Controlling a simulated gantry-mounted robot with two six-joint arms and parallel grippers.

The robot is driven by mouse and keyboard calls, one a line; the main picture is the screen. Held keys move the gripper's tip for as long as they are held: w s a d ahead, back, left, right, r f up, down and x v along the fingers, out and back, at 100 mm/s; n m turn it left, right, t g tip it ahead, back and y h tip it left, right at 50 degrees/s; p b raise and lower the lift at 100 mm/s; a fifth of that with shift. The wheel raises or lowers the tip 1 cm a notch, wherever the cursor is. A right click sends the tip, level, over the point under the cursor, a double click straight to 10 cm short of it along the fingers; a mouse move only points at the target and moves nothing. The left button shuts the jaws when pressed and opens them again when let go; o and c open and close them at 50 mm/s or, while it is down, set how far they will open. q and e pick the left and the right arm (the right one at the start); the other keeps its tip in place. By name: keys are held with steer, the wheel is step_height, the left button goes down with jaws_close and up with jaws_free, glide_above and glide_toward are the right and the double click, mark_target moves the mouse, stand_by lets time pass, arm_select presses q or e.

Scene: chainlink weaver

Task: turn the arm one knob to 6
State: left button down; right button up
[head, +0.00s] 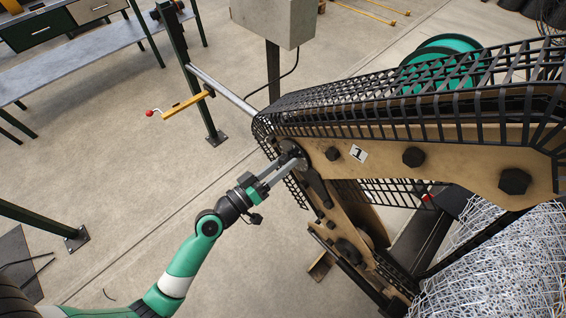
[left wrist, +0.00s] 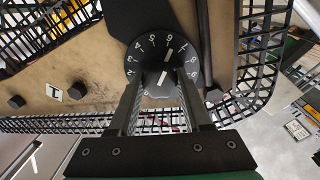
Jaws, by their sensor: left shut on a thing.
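The arm one knob (head: 291,148) is a dark round dial on the tan machine arm marked with a "1" label (head: 359,154). In the left wrist view the knob (left wrist: 150,50) has white numbers around its rim and white pointer marks near its middle. The numbers look tilted, and I cannot tell surely which one is set. My left gripper (head: 287,166) reaches the knob from the lower left. In the left wrist view its two fingers (left wrist: 162,78) are shut on the knob's central grip, which they partly hide. My right gripper is in neither view.
Black mesh guards (head: 400,108) run along the tan arm (head: 460,165) close to the knob. A yellow crank (head: 180,105) with a red tip stands at upper left. Rolled wire mesh (head: 500,265) fills the lower right. The concrete floor at left centre is clear.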

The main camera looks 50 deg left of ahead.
arm_select(q)
steer(key=shift+r+n, duration=0.1)
steer(key=shift+n, duration=0.8)
steer(key=shift+c, duration=1.8)
jaws_free()
steer(key=shift+s, duration=0.1)
steer(key=shift+s, duration=0.3)
steer(key=s+b, duration=0.3)
steer(key=s, duration=0.8)
steer(key=shift+d+f, duration=0.15)
steer(key=shift+f, duration=0.3)
